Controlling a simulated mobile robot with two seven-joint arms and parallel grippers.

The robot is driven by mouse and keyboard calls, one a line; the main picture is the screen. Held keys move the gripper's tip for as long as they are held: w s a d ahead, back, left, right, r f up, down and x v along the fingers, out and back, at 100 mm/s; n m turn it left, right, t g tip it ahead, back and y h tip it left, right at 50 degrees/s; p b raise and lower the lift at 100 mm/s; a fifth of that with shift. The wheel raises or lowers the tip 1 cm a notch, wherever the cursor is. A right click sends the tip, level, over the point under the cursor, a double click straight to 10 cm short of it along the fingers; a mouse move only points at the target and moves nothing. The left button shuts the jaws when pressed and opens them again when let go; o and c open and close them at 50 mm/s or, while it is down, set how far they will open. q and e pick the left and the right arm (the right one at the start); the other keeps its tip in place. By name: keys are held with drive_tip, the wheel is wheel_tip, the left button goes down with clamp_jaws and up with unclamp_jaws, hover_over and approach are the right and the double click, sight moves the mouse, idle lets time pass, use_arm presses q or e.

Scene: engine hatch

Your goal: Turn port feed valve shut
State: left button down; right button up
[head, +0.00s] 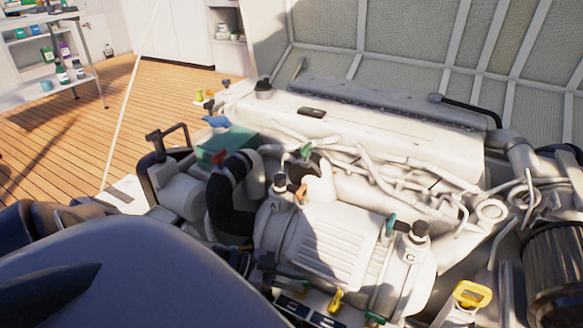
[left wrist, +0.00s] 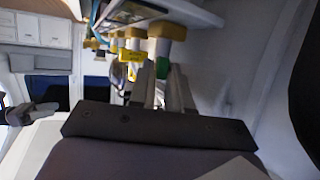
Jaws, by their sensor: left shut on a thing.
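My left gripper (left wrist: 158,78) is shut at a green-and-yellow valve part (left wrist: 162,50) in the left wrist view; its grey fingers close around the green piece. More yellow valve handles (left wrist: 130,56) stand in a row beyond it. In the head view my left gripper (head: 262,268) is small and dark, largely hidden behind my own arm, at the front edge of the engine. A yellow valve handle (head: 335,299) and a green one (head: 375,319) show to its right, near dark label plates (head: 291,306). I cannot read which valve is the port feed. My right gripper is not in view.
The pale engine (head: 325,245) fills the middle, with pipes and hoses close around the valves. A yellow-handled part (head: 472,293) and a dark ribbed cylinder (head: 553,270) stand at the right. A raised hatch lid (head: 400,45) is behind. Wooden floor (head: 60,120) is clear at the left.

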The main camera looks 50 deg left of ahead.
use_arm(q)
drive_tip(key=shift+w+a+m+g+h, duration=0.1)
drive_tip(key=shift+w+m+g+h, duration=0.1)
drive_tip(key=shift+m+g+h, duration=0.65)
drive_tip(key=shift+m+g, duration=0.25)
drive_tip(key=shift+m, duration=0.1)
drive_tip(key=c, duration=1.1)
unclamp_jaws()
drive_tip(key=shift+w, duration=0.1)
